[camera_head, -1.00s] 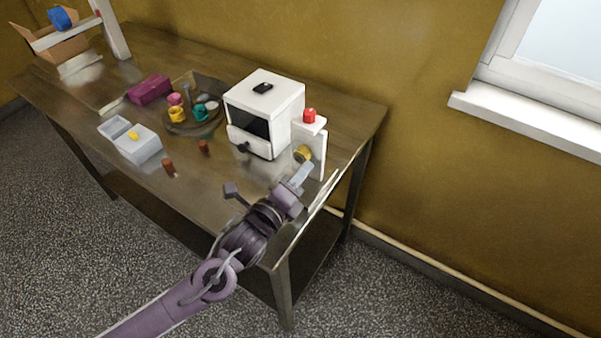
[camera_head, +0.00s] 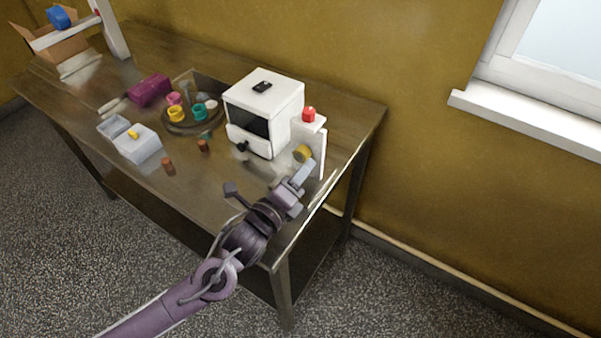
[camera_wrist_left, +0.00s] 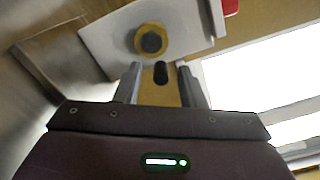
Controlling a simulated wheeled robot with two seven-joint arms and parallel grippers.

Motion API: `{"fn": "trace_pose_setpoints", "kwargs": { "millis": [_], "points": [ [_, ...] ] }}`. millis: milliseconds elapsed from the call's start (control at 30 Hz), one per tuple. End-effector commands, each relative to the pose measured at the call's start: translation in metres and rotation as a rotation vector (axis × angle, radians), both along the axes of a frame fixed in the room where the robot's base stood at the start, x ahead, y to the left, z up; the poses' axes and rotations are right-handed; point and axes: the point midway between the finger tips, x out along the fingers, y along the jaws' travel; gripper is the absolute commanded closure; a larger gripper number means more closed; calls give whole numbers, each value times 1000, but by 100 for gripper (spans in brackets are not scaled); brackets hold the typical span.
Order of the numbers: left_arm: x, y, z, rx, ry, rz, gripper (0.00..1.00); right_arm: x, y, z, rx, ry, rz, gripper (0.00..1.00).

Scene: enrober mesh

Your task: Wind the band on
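A white upright panel (camera_head: 318,150) with a red button (camera_head: 309,114) on top stands at the right end of the table, beside a white box machine. A yellow round knob (camera_head: 303,153) sits on its face. In the left wrist view the knob (camera_wrist_left: 151,39) is a yellow ring with a dark centre. A short dark peg (camera_wrist_left: 160,72) shows below it, between my fingertips in the picture; I cannot tell whether it touches them. My left gripper (camera_head: 302,174) is just in front of the panel; the wrist view shows its fingers (camera_wrist_left: 160,84) apart. My right gripper is out of view.
The white box machine (camera_head: 264,98) has a dark front opening. A dark round tray (camera_head: 193,127) holds coloured pots. A grey box (camera_head: 138,146), two brown pieces, a magenta block (camera_head: 150,90) and a cardboard box (camera_head: 62,50) are further left. The table's front edge lies below my gripper.

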Motion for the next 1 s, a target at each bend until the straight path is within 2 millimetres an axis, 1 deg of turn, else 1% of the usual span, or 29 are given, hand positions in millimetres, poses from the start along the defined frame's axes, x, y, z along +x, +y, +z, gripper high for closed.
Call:
{"fn": "trace_pose_setpoints", "kwargs": {
  "millis": [167, 400, 500, 600, 733, 1000],
  "points": [
    [-7, 5, -1, 0, 0, 0, 64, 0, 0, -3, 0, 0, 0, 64],
    [-40, 29, -3, 2, 2, -1, 64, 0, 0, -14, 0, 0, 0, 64],
    [-52, 37, -3, 2, 2, -1, 64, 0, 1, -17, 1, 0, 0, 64],
    [-59, 43, -2, 1, 2, 0, 64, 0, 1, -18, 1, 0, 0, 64],
    [-63, 46, 0, 1, 0, 0, 64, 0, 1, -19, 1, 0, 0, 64],
    [-63, 46, 0, 0, 0, 0, 64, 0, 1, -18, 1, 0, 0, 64]
  ]
}}
